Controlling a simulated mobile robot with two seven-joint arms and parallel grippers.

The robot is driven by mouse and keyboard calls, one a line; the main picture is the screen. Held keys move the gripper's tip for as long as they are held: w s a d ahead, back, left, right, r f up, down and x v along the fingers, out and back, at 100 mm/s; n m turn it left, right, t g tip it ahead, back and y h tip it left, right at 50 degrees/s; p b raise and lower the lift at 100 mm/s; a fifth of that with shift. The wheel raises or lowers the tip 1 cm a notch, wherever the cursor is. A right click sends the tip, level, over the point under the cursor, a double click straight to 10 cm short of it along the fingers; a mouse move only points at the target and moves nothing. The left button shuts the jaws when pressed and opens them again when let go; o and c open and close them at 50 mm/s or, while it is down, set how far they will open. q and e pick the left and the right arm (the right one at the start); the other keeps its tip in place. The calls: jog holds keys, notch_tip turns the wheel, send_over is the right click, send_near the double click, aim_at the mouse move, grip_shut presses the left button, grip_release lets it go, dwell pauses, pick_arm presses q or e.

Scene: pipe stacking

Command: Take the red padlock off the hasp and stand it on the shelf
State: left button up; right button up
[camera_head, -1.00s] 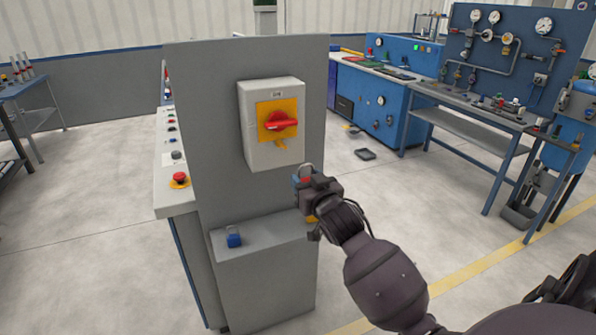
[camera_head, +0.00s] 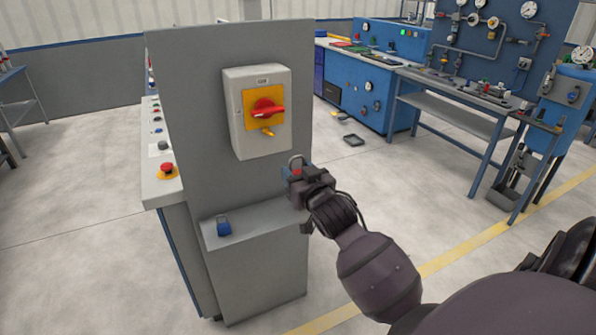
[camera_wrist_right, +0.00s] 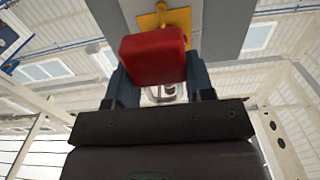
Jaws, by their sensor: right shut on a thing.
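The red padlock (camera_head: 297,172) is in my right gripper (camera_head: 296,175), its shackle pointing up. In the right wrist view its red body (camera_wrist_right: 153,57) sits between the two fingers. The yellow hasp (camera_head: 267,132) is on the front of the grey switch box, below the red handle. The padlock is below and right of the hasp in the head view, apart from it. The shelf (camera_head: 275,213) is the grey ledge low on the panel, below my right gripper. My left gripper is in neither view.
A blue padlock (camera_head: 223,225) stands on the left part of the shelf. The switch box (camera_head: 237,135) juts out from the grey panel (camera_head: 190,120) above. The shelf's right part looks clear, though my right gripper hides a little of it.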

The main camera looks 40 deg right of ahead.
jog(key=p+v, duration=0.2)
jog(key=v, duration=0.5)
jog(key=shift+s+p, duration=0.25)
jog(key=shift+p, duration=0.1)
dwell(1.1)
jog(key=shift+a, duration=0.1)
